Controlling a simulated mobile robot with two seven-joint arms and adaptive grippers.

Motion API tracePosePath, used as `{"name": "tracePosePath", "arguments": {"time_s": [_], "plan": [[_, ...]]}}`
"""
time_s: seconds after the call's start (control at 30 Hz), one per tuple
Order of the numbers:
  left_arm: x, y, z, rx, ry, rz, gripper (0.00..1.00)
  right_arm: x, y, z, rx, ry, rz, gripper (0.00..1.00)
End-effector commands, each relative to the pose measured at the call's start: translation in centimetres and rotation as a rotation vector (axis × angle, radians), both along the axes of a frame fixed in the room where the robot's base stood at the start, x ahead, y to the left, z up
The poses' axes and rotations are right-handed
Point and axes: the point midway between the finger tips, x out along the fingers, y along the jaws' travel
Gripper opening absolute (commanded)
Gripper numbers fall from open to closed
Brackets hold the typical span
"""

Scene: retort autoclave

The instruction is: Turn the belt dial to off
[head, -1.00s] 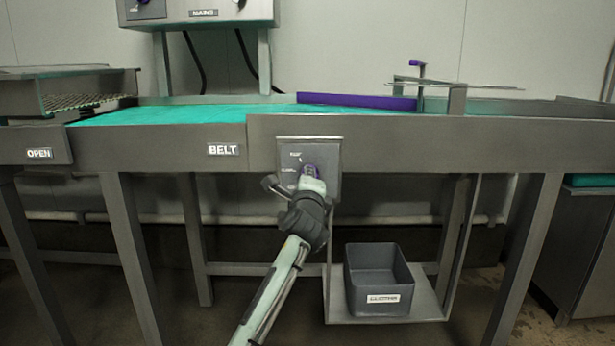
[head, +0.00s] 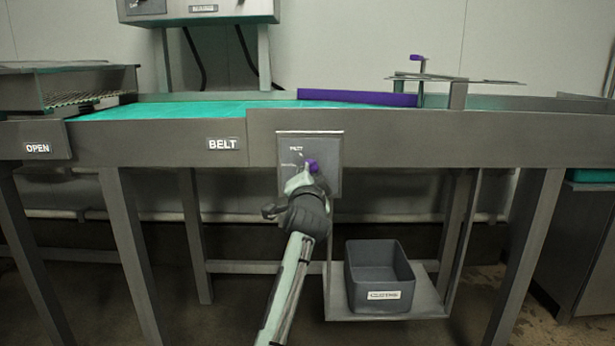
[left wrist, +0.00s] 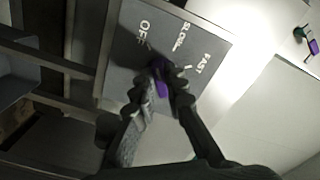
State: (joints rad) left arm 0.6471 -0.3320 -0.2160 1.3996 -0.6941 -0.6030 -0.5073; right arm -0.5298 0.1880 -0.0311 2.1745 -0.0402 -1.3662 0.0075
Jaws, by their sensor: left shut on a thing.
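The belt dial (head: 313,165) is a purple knob on a grey plate (head: 328,148) on the front of the conveyor, right of the BELT label (head: 223,144). In the left wrist view the purple dial (left wrist: 160,80) sits between my fingertips, with OFF, SLOW and FAST printed around it on the plate (left wrist: 125,70). My left gripper (head: 306,178) is shut on the dial and covers part of it. In the wrist view the left gripper (left wrist: 160,85) partly hides the dial's pointer, so its exact setting is unclear. My right gripper is not in view.
The conveyor has a teal belt (head: 200,110) and a purple bar (head: 357,98) across it. A grey bin (head: 378,280) stands on a low shelf right of my arm. Conveyor legs (head: 130,250) stand to the left. A control box (head: 200,10) is above.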

Motion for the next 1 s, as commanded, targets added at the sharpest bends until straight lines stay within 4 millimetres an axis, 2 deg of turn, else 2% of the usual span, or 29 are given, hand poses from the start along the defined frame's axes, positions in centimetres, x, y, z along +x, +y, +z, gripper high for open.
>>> {"name": "tracePosePath", "arguments": {"time_s": [0.4,0.93,0.97,1.0], "plan": [[0.0,-0.1,-0.2,-0.182,0.001,0.000,0.00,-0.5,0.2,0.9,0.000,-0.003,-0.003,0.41],[0.0,-0.1,-0.1,-0.206,0.001,0.000,0.00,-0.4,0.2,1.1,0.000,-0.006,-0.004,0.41],[0.0,-0.1,-0.1,-0.206,0.001,0.000,0.13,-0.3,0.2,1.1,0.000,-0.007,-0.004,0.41],[0.0,-0.1,-0.1,-0.206,0.001,0.000,0.18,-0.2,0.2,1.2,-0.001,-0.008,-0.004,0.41]]}}
